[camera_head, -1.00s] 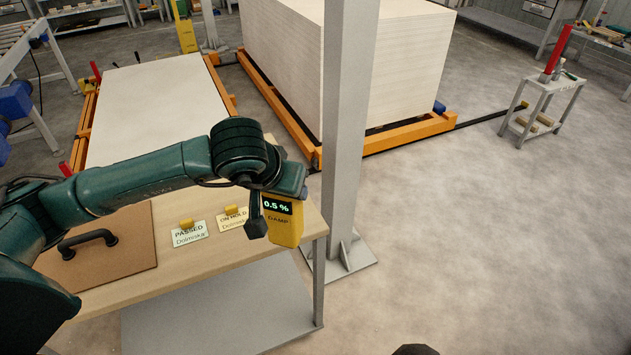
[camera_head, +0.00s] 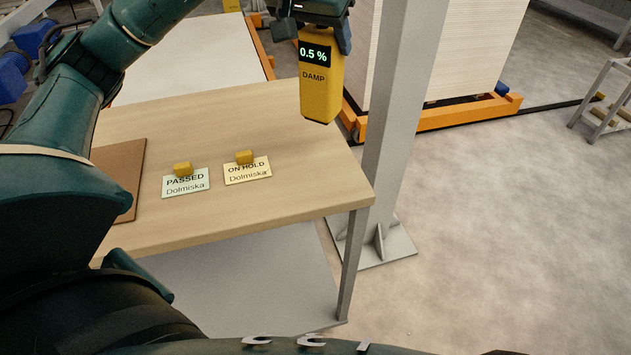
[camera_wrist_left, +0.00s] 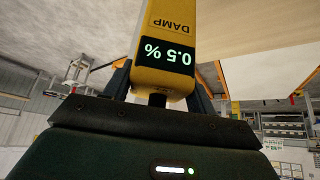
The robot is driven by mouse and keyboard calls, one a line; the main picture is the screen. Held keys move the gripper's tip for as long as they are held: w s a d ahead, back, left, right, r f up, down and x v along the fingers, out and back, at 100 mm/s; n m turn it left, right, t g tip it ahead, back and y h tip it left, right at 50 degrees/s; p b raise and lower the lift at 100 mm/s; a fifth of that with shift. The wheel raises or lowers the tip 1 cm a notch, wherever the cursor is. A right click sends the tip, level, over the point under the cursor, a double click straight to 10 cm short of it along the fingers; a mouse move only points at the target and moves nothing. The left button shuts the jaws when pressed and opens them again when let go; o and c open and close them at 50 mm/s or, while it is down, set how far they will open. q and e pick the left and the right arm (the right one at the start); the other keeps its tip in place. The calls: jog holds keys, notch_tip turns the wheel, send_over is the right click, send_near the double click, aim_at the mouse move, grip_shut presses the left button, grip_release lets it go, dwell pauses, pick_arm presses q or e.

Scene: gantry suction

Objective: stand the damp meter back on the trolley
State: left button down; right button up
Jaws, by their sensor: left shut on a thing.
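The yellow damp meter (camera_head: 320,95) hangs upright in my left gripper (camera_head: 322,20), its display reading 0.5 %. The gripper is shut on its upper end. The meter is above the far right part of a wooden-topped bench, apart from its top. In the left wrist view the meter (camera_wrist_left: 168,45) sits between the two fingers (camera_wrist_left: 160,92), with its lettering upside down. A small grey stand, apparently the trolley (camera_head: 591,92), is cut off by the right edge of the head view; its top is mostly out of frame. My right gripper is not in view.
The bench (camera_head: 250,215) carries a PASSED card (camera_head: 186,184), an ON HOLD card (camera_head: 247,174) and a brown board (camera_head: 120,175). A grey post (camera_head: 395,110) stands close right of the meter. A board stack (camera_head: 455,50) is behind it. Floor at right (camera_head: 500,220) is clear.

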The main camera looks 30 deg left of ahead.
aim_at(315, 92)
pick_arm(q)
jog(key=shift+s+a+b, duration=0.15)
jog(key=shift+a+b, duration=0.25)
jog(key=shift+b, duration=0.2)
notch_tip(315, 92, down, 5)
jog(key=shift+a+f+b, duration=0.1)
jog(key=shift+b, duration=0.45)
jog(key=shift+f+b, duration=0.4)
jog(key=shift+f, duration=1.85)
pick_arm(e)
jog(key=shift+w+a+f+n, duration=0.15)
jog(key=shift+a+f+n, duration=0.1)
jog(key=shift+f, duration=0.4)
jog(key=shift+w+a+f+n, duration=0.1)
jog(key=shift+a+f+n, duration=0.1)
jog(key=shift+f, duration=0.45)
pick_arm(q)
jog(key=shift+f, duration=0.1)
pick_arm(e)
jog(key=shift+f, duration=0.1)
pick_arm(q)
jog(key=shift+c, duration=2.4)
grip_release()
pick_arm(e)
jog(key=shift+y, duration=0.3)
